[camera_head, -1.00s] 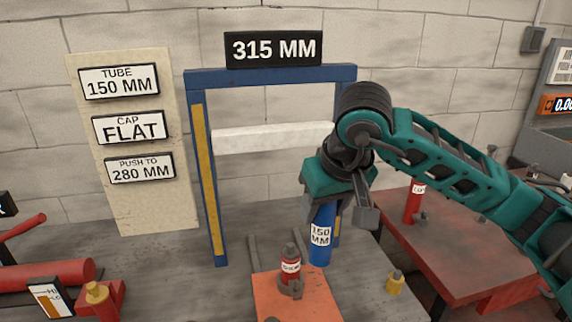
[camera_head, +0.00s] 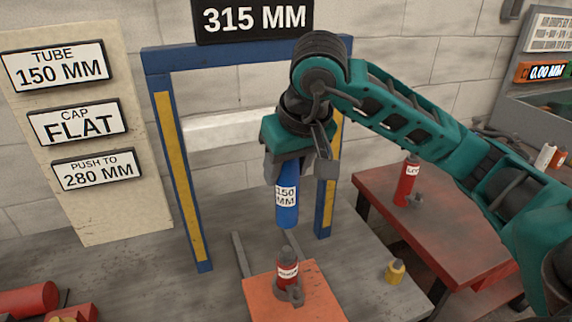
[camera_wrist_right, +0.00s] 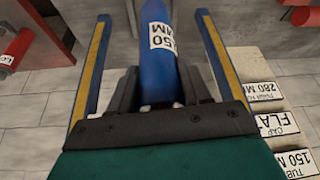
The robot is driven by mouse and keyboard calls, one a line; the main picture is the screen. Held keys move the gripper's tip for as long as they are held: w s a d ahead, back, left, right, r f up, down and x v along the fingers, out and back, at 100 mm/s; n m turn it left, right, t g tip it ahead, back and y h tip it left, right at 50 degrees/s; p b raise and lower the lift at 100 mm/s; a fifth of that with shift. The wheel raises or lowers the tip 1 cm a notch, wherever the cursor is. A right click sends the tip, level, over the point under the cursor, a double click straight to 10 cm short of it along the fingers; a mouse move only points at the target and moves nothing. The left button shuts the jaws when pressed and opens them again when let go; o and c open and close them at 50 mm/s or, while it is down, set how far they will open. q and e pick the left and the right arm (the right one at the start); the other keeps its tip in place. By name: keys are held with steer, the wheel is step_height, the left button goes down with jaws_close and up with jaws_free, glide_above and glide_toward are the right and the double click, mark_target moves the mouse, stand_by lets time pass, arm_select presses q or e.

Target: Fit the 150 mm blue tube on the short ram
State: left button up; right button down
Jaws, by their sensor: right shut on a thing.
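The blue tube (camera_head: 287,212), labelled 150 MM, hangs almost upright in my right gripper (camera_head: 293,168), which is shut on its upper part. The short ram (camera_head: 288,270) is a small red cylinder with a grey top and a white label, standing on an orange plate. In the head view the tube's lower end is just above the ram's grey top, roughly in line with it, with a gap between. The tube also shows between the jaws in the right wrist view (camera_wrist_right: 158,65); the ram is not seen there. My left gripper is out of view.
A blue frame (camera_head: 180,170) with yellow strips and a pale crossbar (camera_head: 225,130) stands behind the tube. The orange plate (camera_head: 262,296) bears the ram. A yellow-capped piece (camera_head: 395,272) is at right. A taller red ram (camera_head: 407,185) stands on the red table (camera_head: 450,225).

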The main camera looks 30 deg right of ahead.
mark_target(287, 194)
step_height(287, 194, down, 2)
steer(key=shift+b, duration=1.05)
step_height(287, 194, down, 4)
steer(key=b, duration=0.3)
steer(key=shift+r+b, duration=0.15)
steer(key=shift+b, duration=0.15)
steer(key=shift+b, duration=0.3)
stand_by(0.5)
stand_by(0.4)
